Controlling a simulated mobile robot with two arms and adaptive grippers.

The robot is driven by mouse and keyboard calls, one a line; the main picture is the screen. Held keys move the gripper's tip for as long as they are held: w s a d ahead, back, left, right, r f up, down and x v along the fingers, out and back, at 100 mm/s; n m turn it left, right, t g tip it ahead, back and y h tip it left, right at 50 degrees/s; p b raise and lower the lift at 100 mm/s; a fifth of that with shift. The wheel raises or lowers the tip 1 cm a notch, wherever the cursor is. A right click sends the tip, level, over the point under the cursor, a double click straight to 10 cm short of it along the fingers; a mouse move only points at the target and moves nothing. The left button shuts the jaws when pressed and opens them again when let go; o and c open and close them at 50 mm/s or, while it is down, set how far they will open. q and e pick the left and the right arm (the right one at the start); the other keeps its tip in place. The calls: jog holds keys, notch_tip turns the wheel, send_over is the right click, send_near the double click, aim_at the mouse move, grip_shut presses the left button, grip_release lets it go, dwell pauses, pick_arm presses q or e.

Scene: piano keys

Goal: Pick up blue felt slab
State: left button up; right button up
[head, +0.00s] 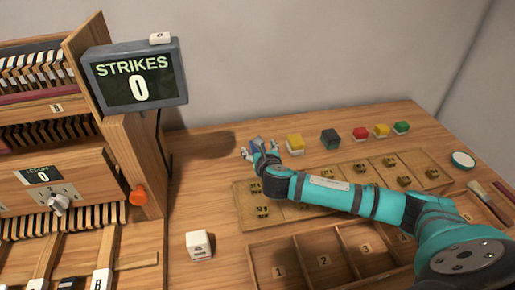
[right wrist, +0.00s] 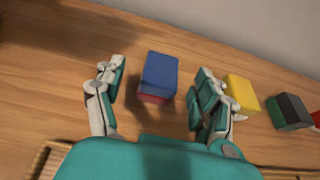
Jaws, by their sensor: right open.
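The blue felt slab (right wrist: 160,70) shows in the right wrist view as a blue block with a red layer (right wrist: 154,98) under its near side. It lies on the wooden table between the two fingers of my right gripper (right wrist: 158,82), with a gap on each side. My right gripper is open and empty. In the head view my right gripper (head: 260,150) is at the left end of the row of blocks, and a bit of blue (head: 256,142) shows between its fingers. My left gripper is in neither view.
A yellow block (head: 294,144) stands close to the right of my right gripper, then dark, red, yellow and green blocks. A wooden board (head: 245,208) and a numbered tray (head: 255,250) lie nearer. A STRIKES screen (head: 135,78) stands left, with a white cube (head: 199,245) below.

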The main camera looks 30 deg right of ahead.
jog(key=x, duration=0.4)
jog(key=shift+w+d+f, duration=0.15)
jog(key=shift+d+f, duration=0.1)
jog(key=c, duration=1)
